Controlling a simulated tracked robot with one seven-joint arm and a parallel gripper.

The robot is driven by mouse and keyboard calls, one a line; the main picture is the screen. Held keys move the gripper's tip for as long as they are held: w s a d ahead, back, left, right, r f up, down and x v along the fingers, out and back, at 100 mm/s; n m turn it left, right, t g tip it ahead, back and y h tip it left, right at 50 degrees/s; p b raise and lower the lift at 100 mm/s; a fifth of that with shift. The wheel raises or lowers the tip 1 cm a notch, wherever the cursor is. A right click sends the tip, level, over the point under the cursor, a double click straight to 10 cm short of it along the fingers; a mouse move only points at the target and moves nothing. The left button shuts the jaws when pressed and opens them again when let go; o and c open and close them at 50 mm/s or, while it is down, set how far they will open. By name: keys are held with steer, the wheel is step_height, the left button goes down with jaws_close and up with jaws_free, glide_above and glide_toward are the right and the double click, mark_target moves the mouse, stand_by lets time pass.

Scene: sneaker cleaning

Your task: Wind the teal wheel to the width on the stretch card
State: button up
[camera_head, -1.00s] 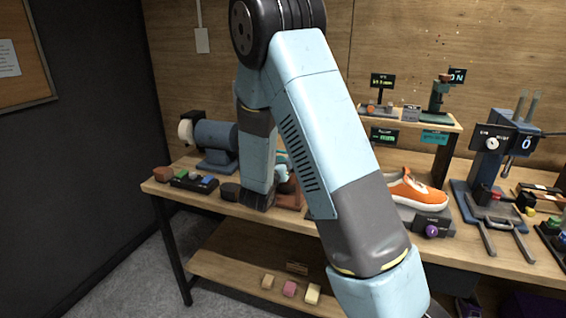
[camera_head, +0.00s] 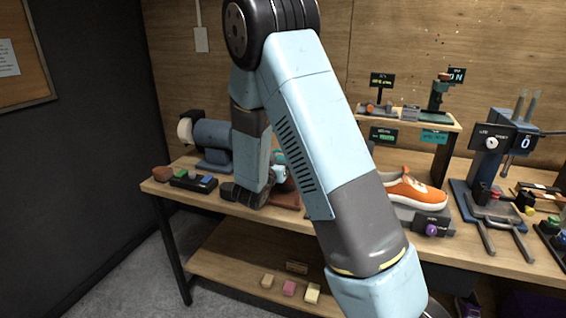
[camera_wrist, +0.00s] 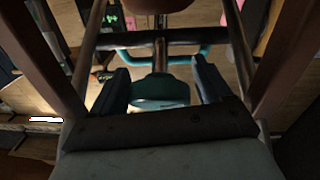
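In the wrist view, a teal wheel (camera_wrist: 160,90) sits on a metal shaft between the two dark fingers of my gripper (camera_wrist: 160,72). The fingers stand apart, one on each side of the wheel; I cannot tell whether either touches it. In the head view my arm hides most of this spot. A bit of teal (camera_head: 279,173) and a brown base (camera_head: 285,198) show just right of my wrist, and my fingers cannot be made out there. I cannot pick out the stretch card with certainty in either view.
A blue bench motor (camera_head: 214,140) and a tray of coloured buttons (camera_head: 194,181) stand left of my wrist. An orange sneaker (camera_head: 412,191) and a box with a purple knob (camera_head: 431,229) are to the right. A blue press (camera_head: 490,165) stands farther right.

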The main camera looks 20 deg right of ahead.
steer(key=shift+o, duration=0.2)
steer(key=v, duration=1.3)
steer(key=shift+s+a, duration=0.25)
steer(key=shift+s, duration=0.05)
step_height(320, 180, up, 7)
steer(key=w+a+n+y, duration=0.1)
steer(key=w+y, duration=0.2)
steer(key=y, duration=0.6)
steer(key=s+r+n+g+y, duration=0.2)
steer(key=s+r+n+y, duration=0.15)
steer(key=s+r, duration=0.3)
steer(key=s+d+r+g, duration=0.1)
steer(key=s+d+g, duration=0.1)
steer(key=s, duration=0.6)
steer(key=s+d+r+n+g, duration=0.1)
steer(key=s+d, duration=0.3)
steer(key=s, duration=0.4)
steer(key=s+d+r+n+g, duration=0.1)
steer(key=s+d+r+g, duration=0.1)
steer(key=s, duration=0.5)
steer(key=shift+s+d+g+h, duration=0.45)
steer(key=shift+d+g, duration=0.15)
steer(key=shift+d, duration=0.25)
